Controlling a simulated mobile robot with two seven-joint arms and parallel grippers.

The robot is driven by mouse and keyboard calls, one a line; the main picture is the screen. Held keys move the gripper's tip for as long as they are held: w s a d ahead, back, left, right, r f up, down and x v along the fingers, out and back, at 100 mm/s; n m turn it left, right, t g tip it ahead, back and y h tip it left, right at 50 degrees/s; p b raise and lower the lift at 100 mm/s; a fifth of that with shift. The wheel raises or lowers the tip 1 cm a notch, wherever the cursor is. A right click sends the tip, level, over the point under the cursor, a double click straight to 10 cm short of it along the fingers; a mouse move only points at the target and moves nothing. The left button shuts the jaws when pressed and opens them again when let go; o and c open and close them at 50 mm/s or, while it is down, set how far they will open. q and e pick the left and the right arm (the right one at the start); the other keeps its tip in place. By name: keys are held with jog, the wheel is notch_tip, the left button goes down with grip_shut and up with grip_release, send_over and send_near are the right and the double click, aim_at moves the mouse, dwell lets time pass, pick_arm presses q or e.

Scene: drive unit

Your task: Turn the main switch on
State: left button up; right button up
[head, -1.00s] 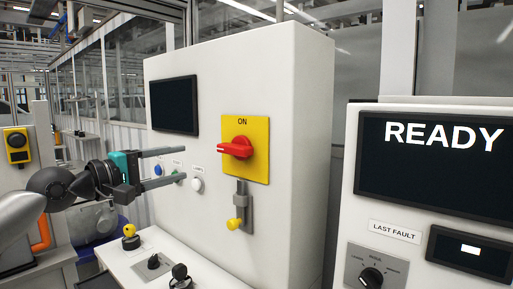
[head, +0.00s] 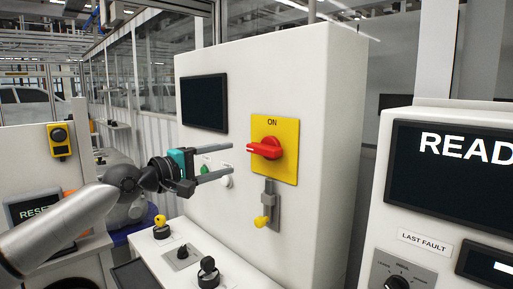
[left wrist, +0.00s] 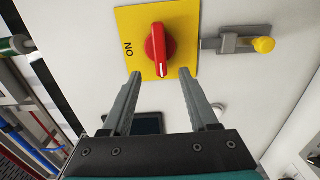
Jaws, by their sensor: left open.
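The main switch is a red rotary handle (head: 264,148) on a yellow plate (head: 287,163) marked ON, on the front of a white cabinet (head: 310,90). In the head view the handle lies roughly level, tilted slightly. It also shows in the left wrist view (left wrist: 160,48), just beyond and between the fingertips. My left gripper (head: 231,159) is open and empty, to the left of the handle and apart from it; it also shows in the left wrist view (left wrist: 160,73). My right gripper is in neither view.
Below the switch is a grey latch with a yellow knob (head: 262,221). A dark screen (head: 204,102) is up and left. A ledge in front carries a yellow knob (head: 160,221) and a black knob (head: 208,265). A panel reading READ (head: 450,170) stands at right.

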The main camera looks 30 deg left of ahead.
aim_at(259, 151)
pick_arm(q)
jog(key=p+x, duration=0.2)
jog(key=x, duration=0.7)
jog(key=shift+w+d+p, duration=0.15)
jog(key=shift+p, duration=0.15)
jog(key=shift+w+d, duration=0.25)
jog(key=shift+w, duration=0.4)
jog(key=shift+c, duration=0.3)
grip_shut()
